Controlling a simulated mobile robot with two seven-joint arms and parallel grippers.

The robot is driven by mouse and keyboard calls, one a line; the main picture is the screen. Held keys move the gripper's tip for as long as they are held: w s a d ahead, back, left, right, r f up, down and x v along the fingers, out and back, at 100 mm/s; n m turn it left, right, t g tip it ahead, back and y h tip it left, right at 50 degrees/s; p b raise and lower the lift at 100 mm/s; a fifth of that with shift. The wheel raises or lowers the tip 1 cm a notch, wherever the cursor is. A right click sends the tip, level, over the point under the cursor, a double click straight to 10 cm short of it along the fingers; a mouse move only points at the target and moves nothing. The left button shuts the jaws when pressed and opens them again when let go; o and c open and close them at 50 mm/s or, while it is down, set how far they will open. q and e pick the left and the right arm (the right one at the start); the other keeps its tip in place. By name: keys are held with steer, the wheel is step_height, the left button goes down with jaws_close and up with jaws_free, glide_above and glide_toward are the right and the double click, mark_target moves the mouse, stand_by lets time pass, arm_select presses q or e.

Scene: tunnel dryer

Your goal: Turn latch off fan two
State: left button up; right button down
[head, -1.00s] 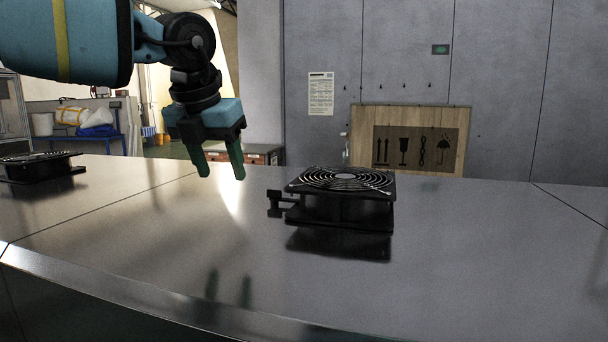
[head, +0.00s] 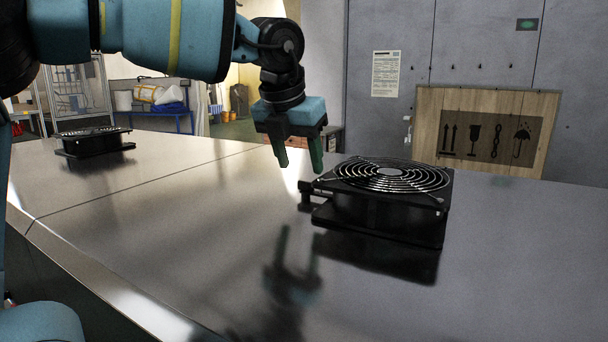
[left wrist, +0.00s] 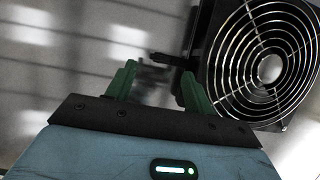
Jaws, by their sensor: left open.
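A black fan (head: 385,200) with a round wire guard lies flat on the metal table. A small black latch (head: 308,193) sticks out from its left side. A second, similar fan (head: 95,142) sits farther away at the left. Which one is fan two, I cannot tell. My left gripper (head: 298,170) points down, open and empty, above the table just left of the near fan's latch. In the left wrist view the green fingertips (left wrist: 160,80) are apart, with the latch (left wrist: 170,59) ahead of them and the fan (left wrist: 262,65) to the right. My right gripper is not in view.
The metal table (head: 180,230) is clear between the two fans and in front of the near one. A wooden crate panel (head: 486,130) with handling marks stands behind the table against a grey wall. Shelving and a blue bench are at the back left.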

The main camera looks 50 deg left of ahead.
mark_target(305, 182)
arm_select(q)
steer(key=shift+x, duration=2.1)
steer(key=shift+r, duration=0.1)
steer(key=c, duration=1)
